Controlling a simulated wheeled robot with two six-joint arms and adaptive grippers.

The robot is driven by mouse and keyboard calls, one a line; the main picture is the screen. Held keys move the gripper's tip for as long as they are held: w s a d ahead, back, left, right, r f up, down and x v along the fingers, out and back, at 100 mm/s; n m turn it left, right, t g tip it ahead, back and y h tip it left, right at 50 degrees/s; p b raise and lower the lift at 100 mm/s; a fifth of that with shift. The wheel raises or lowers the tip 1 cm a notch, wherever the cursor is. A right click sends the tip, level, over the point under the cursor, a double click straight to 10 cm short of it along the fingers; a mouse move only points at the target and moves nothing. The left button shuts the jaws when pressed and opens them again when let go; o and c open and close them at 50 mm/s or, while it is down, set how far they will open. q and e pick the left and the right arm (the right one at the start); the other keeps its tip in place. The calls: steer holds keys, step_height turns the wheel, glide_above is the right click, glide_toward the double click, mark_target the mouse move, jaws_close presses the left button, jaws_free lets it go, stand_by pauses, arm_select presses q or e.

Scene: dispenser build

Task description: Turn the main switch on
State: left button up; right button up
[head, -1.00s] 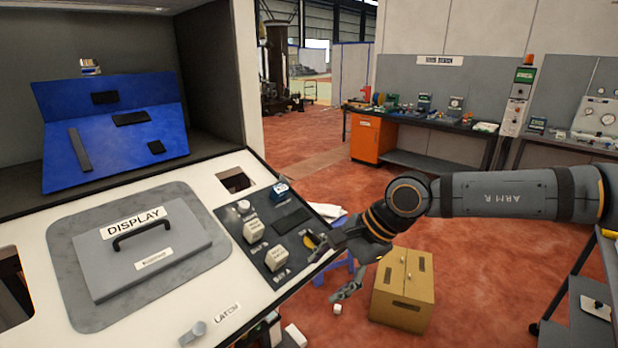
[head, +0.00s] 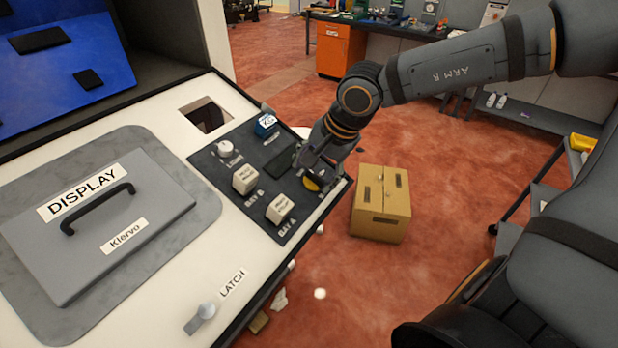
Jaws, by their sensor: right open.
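The dark control panel (head: 235,180) is set into the white console top. A round yellow control (head: 312,184) sits at its right edge, partly hidden by my gripper; it may be the main switch, but I can read no label on it. My right gripper (head: 318,174) is open and low over this control, fingers pointing down around or beside it. I cannot tell whether they touch it. Also on the panel are a blue switch (head: 266,125), a white knob (head: 225,149) and two cream blocks, at BAY B (head: 245,179) and BAY A (head: 280,209). My left gripper is out of view.
A grey DISPLAY lid (head: 115,225) with a black handle lies left of the panel. A LATCH knob (head: 206,311) is near the front edge. A square opening (head: 206,115) lies behind the panel. A cardboard box (head: 382,205) stands on the red floor beyond the console.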

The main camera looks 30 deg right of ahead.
steer(key=shift+s+d, duration=0.1)
steer(key=shift+s, duration=0.6)
steer(key=shift+s+r, duration=0.1)
steer(key=shift+s, duration=0.1)
steer(key=shift+w+f, duration=0.2)
steer(key=shift+w, duration=0.25)
steer(key=c, duration=0.4)
steer(key=shift+c, duration=1.3)
steer(key=c, duration=0.5)
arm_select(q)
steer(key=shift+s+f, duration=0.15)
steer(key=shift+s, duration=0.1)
